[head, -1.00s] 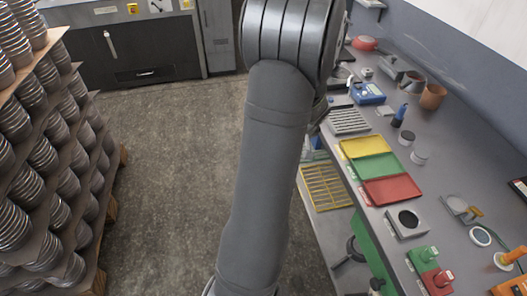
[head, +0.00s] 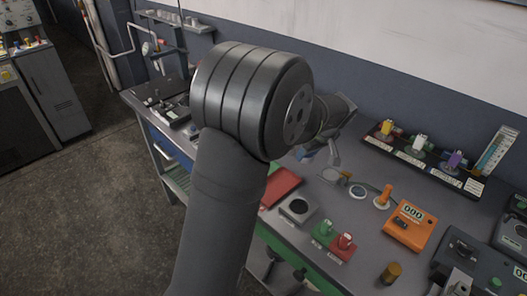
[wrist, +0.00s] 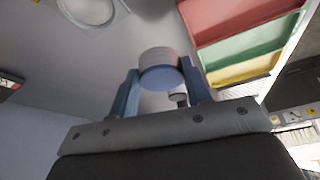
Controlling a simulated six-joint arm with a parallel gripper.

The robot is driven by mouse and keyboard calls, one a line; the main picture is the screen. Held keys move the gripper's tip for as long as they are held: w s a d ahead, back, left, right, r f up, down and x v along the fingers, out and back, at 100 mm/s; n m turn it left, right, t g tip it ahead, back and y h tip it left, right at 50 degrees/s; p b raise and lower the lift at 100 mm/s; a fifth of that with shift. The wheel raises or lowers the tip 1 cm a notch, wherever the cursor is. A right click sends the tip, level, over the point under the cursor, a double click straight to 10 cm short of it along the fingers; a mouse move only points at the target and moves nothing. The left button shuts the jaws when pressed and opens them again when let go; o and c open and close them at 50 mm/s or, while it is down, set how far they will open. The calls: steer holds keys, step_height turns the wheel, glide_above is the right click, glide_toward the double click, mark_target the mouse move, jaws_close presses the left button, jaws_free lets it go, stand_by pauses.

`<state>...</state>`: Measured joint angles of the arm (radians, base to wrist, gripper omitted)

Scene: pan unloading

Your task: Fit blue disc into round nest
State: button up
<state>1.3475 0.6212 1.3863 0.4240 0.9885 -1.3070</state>
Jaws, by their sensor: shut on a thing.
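My gripper (wrist: 159,72) is shut on a short round disc (wrist: 160,66), with one blue-grey finger on each side. The disc looks grey on its side and bluish on the face towards the camera. In the head view my gripper (head: 320,152) is over the back part of the bench, partly hidden behind my arm, and the disc cannot be made out there. The round nest (head: 297,207), a grey block with a dark round hole, sits near the bench's front edge. It is apart from my gripper and looks empty.
A red tray (head: 281,186) is left of the nest; green and red blocks (head: 333,239) with knobs stand to its right. A rack (head: 425,157) stands behind.

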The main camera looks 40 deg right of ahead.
steer(key=shift+m+h, duration=0.3)
steer(key=shift+m, duration=0.6)
steer(key=s+d, duration=0.1)
steer(key=s, duration=0.1)
steer(key=s+d, duration=0.2)
steer(key=s, duration=0.1)
steer(key=s+d, duration=0.1)
steer(key=s, duration=0.1)
steer(key=shift+s+d+r, duration=0.15)
steer(key=shift+s+r, duration=0.05)
steer(key=shift+s, duration=0.15)
steer(key=shift+f, duration=2.05)
steer(key=shift+f, duration=0.65)
steer(key=o, duration=1.1)
steer(key=shift+o, duration=0.2)
steer(key=v, duration=1.7)
steer(key=shift+r, duration=0.25)
steer(key=shift+w+f, duration=0.1)
